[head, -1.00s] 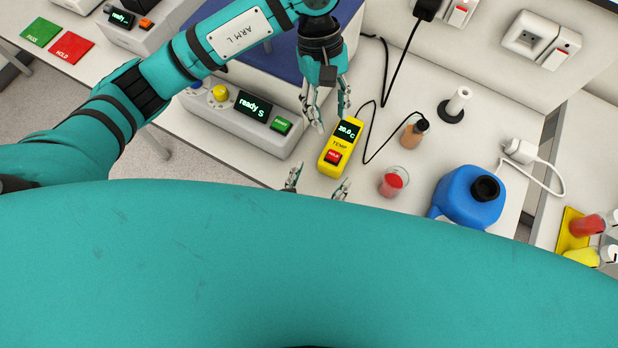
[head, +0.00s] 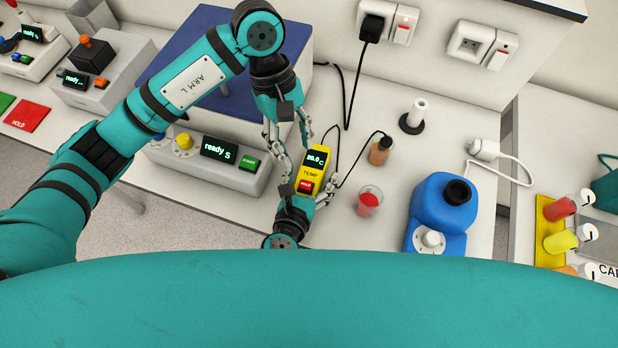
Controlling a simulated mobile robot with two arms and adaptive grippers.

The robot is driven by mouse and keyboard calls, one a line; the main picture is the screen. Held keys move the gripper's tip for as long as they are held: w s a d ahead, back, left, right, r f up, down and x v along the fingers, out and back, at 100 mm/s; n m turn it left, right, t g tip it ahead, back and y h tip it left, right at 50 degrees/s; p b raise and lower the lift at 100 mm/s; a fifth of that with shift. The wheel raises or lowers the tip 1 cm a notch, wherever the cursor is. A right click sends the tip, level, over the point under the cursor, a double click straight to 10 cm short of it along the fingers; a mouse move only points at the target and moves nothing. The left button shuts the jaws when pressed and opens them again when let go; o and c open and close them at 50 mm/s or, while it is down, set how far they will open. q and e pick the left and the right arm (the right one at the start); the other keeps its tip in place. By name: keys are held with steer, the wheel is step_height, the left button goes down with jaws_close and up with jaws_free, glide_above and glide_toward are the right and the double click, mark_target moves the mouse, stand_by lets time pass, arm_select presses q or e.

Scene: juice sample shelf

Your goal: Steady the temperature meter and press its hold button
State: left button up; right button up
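The yellow temperature meter (head: 313,161) lies on the white bench, its lit display at the far end and its red hold button (head: 306,186) at the near end. My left gripper (head: 296,160) comes from behind with spread fingers, one left of the meter and one by its display end; it looks open and empty. My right gripper (head: 306,189) comes from the near side, its fingers spread to either side of the meter's near end. It looks open, though its contact with the meter is hard to judge. My body hides the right arm behind it.
A blue-topped device (head: 217,150) stands close on the left. A red sample cup (head: 369,201), a small brown bottle (head: 380,151) with the probe cable, and a blue jug (head: 438,215) stand on the right. A black cord (head: 346,100) hangs behind.

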steer(key=c, duration=1.4)
steer(key=shift+s, duration=0.1)
steer(key=shift+c, duration=0.3)
stand_by(1.8)
arm_select(q)
steer(key=shift+c, duration=0.2)
jaws_close()
arm_select(e)
steer(key=shift+f, duration=0.1)
stand_by(1.0)
